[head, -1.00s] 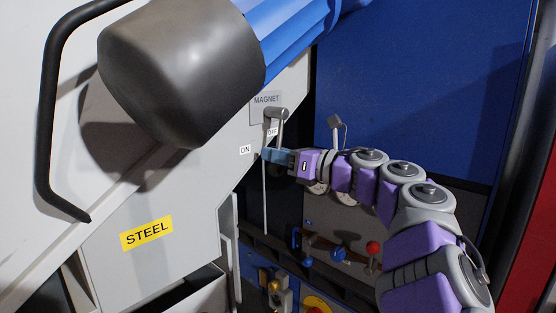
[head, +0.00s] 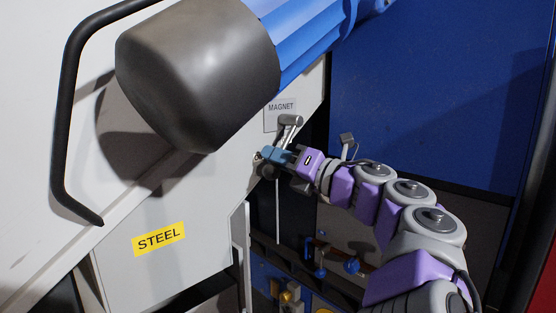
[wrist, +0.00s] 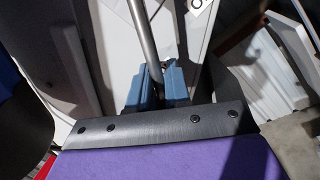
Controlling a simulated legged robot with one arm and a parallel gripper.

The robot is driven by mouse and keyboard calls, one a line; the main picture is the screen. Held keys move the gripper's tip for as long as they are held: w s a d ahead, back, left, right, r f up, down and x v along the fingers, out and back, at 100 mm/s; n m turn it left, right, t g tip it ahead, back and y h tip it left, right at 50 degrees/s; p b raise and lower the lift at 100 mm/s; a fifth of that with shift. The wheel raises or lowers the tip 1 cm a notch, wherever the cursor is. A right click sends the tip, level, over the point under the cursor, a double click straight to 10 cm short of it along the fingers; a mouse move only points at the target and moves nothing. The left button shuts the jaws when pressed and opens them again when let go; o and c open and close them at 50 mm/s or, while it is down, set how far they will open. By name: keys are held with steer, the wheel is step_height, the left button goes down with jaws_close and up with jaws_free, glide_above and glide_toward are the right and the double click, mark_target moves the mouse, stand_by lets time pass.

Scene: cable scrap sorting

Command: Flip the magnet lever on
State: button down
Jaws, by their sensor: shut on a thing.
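The magnet lever (head: 290,121) is a grey metal handle on the white machine panel, just below the MAGNET label (head: 281,107). My gripper (head: 268,157) has blue fingers and is at the lower part of the lever, close to the panel. In the wrist view a grey lever rod (wrist: 143,35) runs down between the blue fingers (wrist: 157,86), which are shut on it. The gripper hides the ON and OFF labels in the head view. Part of a round mark on a white label (wrist: 198,4) shows at the top of the wrist view.
A large dark cylinder (head: 195,75) with a blue ribbed body juts out above left of the lever. A black handrail (head: 65,120) and a yellow STEEL label (head: 159,238) are on the left. A blue panel (head: 430,90) stands behind my arm.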

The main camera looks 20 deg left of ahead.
steer(key=shift+a+f, duration=0.15)
steer(key=shift+f, duration=0.3)
steer(key=c, duration=1.3)
jaws_free()
steer(key=shift+o, duration=0.3)
steer(key=shift+s+r, duration=0.2)
steer(key=shift+r, duration=0.15)
steer(key=shift+d, duration=0.5)
steer(key=v, duration=1.6)
steer(key=shift+d+b, duration=0.2)
steer(key=shift+b, duration=0.15)
